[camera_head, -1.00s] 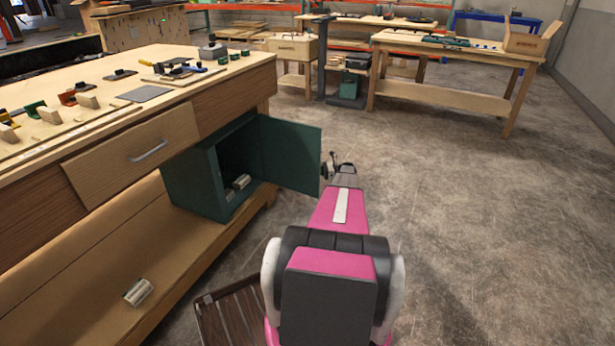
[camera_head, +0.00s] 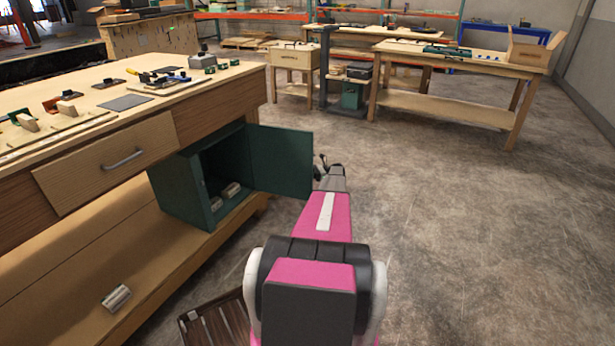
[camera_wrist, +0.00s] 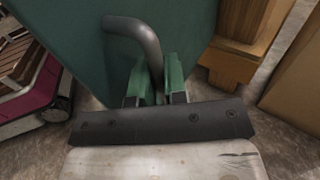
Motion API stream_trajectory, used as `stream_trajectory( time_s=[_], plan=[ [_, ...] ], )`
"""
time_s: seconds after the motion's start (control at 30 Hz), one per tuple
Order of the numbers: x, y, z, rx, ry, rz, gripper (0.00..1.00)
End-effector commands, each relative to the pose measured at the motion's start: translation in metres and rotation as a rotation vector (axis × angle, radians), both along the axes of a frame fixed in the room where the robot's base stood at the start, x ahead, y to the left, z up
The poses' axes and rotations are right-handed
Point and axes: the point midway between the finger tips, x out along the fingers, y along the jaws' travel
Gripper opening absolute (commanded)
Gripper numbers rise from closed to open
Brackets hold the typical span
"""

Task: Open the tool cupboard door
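The tool cupboard (camera_head: 180,195) is a dark green box under the left workbench. Its door (camera_head: 282,160) stands wide open, swung out to the right, and the dark inside shows. Small pale metal-looking items (camera_head: 229,192) lie on the cupboard floor. My gripper (camera_head: 322,168) is at the door's free edge, partly hidden by my arm. In the wrist view the door's green face (camera_wrist: 70,35) fills the upper left. A grey curved handle (camera_wrist: 140,35) runs down between the green fingertips of my gripper (camera_wrist: 158,82), which look closed around it.
A slatted dark wooden object (camera_head: 215,322) is beside my arm. Open concrete floor (camera_head: 470,230) lies to the right.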

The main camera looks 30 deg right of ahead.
Motion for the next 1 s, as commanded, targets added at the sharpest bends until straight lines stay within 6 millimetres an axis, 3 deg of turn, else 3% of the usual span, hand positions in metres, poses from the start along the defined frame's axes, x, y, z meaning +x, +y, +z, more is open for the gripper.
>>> stream_trajectory(
  time_s=[0.03, 0.07, 0.53, 0.67, 1.0],
  plan=[
    [0.001, 0.001, 0.000, 0.001, 0.003, 0.001, 0.29],
    [0.001, 0.001, 0.000, 0.001, 0.003, 0.001, 0.37],
    [-0.002, -0.008, 0.000, 0.000, -0.001, -0.001, 0.37],
    [-0.006, -0.023, 0.000, 0.000, -0.001, 0.000, 0.37],
    [-0.025, -0.083, -0.001, 0.000, 0.000, -0.001, 0.37]
  ],
)
